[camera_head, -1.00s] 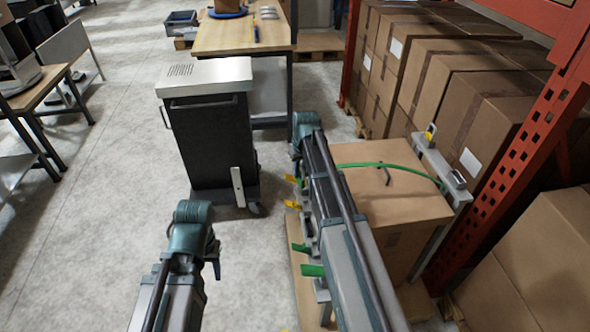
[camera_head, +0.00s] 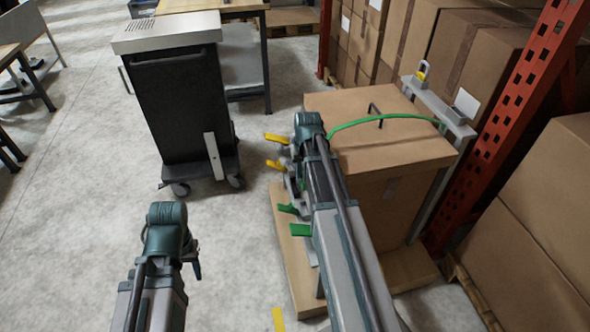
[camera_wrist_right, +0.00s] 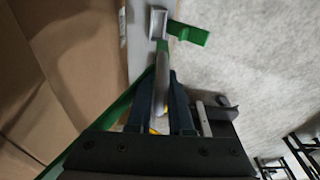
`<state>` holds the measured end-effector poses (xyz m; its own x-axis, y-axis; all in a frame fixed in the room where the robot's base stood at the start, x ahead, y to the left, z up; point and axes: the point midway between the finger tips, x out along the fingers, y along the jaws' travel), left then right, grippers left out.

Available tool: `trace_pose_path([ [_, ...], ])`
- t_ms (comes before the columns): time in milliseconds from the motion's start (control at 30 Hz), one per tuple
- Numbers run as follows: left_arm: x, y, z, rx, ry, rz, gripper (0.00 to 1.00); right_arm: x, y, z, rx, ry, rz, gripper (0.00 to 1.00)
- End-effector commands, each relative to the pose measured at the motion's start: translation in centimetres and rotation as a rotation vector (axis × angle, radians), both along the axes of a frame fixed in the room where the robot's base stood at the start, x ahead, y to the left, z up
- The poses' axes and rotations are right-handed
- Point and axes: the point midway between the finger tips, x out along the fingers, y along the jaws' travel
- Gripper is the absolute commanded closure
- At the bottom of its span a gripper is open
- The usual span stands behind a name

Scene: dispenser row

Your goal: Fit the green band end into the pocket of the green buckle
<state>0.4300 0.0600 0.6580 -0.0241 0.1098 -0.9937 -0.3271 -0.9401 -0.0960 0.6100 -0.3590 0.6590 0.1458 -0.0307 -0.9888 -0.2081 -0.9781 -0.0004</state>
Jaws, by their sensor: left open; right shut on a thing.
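A green band (camera_head: 372,119) runs over the top of a large carton (camera_head: 392,150) from a bracket on its right towards my right arm. In the right wrist view the band (camera_wrist_right: 118,106) comes in from lower left. My right gripper (camera_wrist_right: 162,92) is shut on the band's end piece, grey between the fingers with a green tip (camera_wrist_right: 163,46). The tip lies close to a pale buckle with a green lever (camera_wrist_right: 188,32); I cannot tell whether it is inside the pocket. In the head view, green levers (camera_head: 300,229) show left of my right arm. My left gripper (camera_head: 194,260) hangs open over the floor.
Yellow levers (camera_head: 276,138) stick out above the green ones. The carton stands on a pallet (camera_head: 292,262). A dark trolley (camera_head: 182,105) stands at back left and a red rack post (camera_head: 508,118) at right. The floor around my left gripper is clear.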

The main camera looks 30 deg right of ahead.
Motion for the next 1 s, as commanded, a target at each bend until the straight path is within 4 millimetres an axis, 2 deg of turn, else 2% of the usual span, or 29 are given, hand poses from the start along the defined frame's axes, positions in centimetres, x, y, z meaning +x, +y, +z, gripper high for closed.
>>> trace_pose_path([
  [33,0.0,0.0,-2.0,0.000,0.000,0.000,0.51,-0.3,-0.2,-2.0,0.000,0.000,-0.006,1.00],
  [233,0.0,0.0,-4.3,0.001,0.000,0.000,0.51,-0.8,-0.6,-4.3,-0.001,0.000,-0.022,1.00],
  [767,0.0,0.0,-5.1,0.001,0.000,0.000,0.51,-1.0,-0.7,-5.1,0.000,0.000,-0.026,1.00],
  [1000,0.0,0.1,-6.2,0.003,-0.001,-0.001,0.51,-1.0,-0.7,-6.2,0.000,0.000,-0.026,1.00],
])
